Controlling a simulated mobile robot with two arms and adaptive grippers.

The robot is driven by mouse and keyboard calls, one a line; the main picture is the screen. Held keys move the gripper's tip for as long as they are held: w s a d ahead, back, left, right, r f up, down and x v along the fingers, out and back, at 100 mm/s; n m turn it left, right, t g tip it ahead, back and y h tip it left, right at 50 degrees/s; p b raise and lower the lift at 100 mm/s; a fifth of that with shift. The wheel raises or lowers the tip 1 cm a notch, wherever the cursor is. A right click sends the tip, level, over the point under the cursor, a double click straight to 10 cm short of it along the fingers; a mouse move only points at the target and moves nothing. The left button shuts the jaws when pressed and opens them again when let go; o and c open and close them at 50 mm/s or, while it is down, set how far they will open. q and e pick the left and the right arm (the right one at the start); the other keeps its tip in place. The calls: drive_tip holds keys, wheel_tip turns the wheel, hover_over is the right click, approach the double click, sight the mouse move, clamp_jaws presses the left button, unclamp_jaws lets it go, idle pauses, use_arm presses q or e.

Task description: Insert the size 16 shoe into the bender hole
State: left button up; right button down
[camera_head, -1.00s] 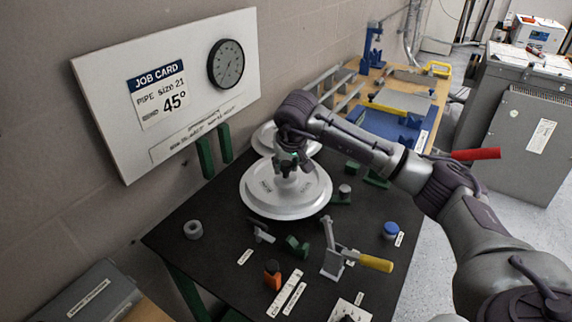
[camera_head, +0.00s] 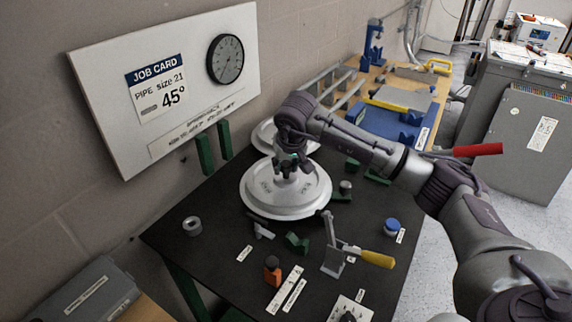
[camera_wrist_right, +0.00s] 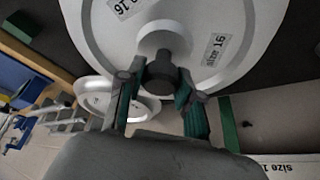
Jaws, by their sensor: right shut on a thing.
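The size 16 shoe (camera_head: 288,207) is a large pale grey disc with a raised hub, over the back part of the black table. Its "size 16" labels show in the right wrist view (camera_wrist_right: 235,30). My right gripper (camera_head: 293,165) comes down on the disc's centre from above. In the right wrist view its fingers (camera_wrist_right: 160,88) are shut around the dark knob on the hub. I cannot tell whether the disc touches the table. A lever tool with a yellow handle (camera_head: 376,259) stands on the table in front. I cannot make out the bender hole. My left gripper is out of view.
A second pale disc (camera_head: 264,134) lies behind, partly hidden by my arm. A grey ring (camera_head: 192,226), an orange bottle (camera_head: 272,270), a blue-capped item (camera_head: 392,226) and green blocks (camera_head: 297,242) are on the black table (camera_head: 215,255). The job card board (camera_head: 160,90) leans behind.

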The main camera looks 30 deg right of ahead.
drive_tip(key=shift+f+b, duration=0.55)
drive_tip(key=shift+f, duration=0.1)
drive_tip(key=c, duration=0.7)
unclamp_jaws()
drive_tip(key=shift+f, duration=0.15)
drive_tip(key=shift+r+p, duration=1.6)
drive_tip(key=shift+r, duration=1.05)
drive_tip(key=shift+r, duration=0.1)
drive_tip(key=v, duration=1.1)
drive_tip(key=shift+s+r, duration=0.25)
drive_tip(key=shift+r, duration=0.05)
